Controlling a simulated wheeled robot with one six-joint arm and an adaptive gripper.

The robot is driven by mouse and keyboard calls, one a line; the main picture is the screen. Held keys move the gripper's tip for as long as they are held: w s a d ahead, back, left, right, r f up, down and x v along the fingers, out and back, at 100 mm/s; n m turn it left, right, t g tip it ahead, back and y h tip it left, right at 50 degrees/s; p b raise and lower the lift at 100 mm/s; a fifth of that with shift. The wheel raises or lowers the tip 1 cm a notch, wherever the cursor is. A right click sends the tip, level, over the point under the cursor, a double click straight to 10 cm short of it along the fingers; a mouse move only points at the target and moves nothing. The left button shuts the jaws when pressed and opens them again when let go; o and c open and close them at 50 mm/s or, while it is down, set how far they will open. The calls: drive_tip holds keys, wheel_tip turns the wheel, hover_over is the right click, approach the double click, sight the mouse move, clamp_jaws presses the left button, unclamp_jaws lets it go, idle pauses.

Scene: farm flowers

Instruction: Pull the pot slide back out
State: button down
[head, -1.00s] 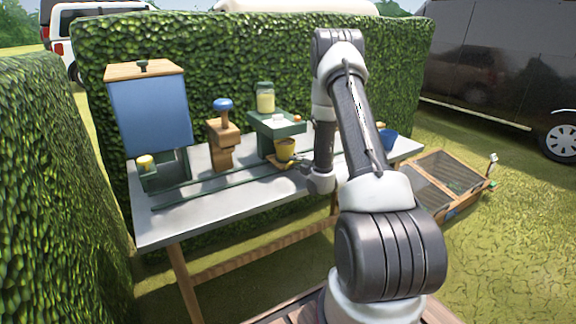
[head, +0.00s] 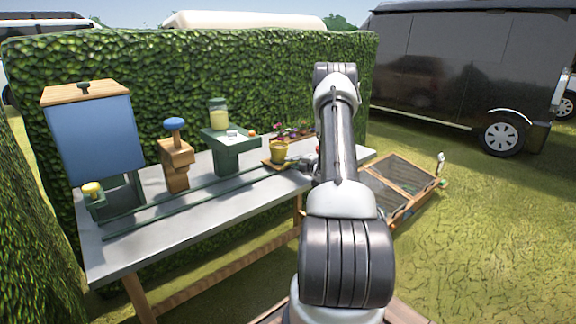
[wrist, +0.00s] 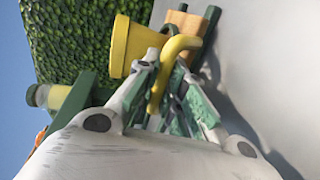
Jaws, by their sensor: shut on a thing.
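The yellow pot (head: 279,152) stands upright on the wooden pot slide (head: 270,164), on the green rails (head: 200,190), to the right of the green stand (head: 232,150). In the wrist view the pot (wrist: 127,45) lies just beyond my fingers, with part of the wooden slide (wrist: 183,22) beside it. A yellow curved handle (wrist: 174,52) runs between the fingers of my gripper (wrist: 165,88), which is shut on it. In the head view my gripper (head: 305,163) is at the right of the pot, mostly hidden by my arm.
A glass jar (head: 218,112) stands on the green stand. Left of it are a wooden post with a blue knob (head: 174,125) and a blue bin (head: 92,135). Small plants (head: 293,132) are behind the pot. A hedge backs the table (head: 165,215). A mesh-topped wooden frame (head: 400,185) is on the grass.

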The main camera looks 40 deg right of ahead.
drive_tip(key=shift+d, duration=0.25)
drive_tip(key=c, duration=1.5)
unclamp_jaws()
drive_tip(key=shift+d, duration=0.1)
drive_tip(key=v, duration=1.2)
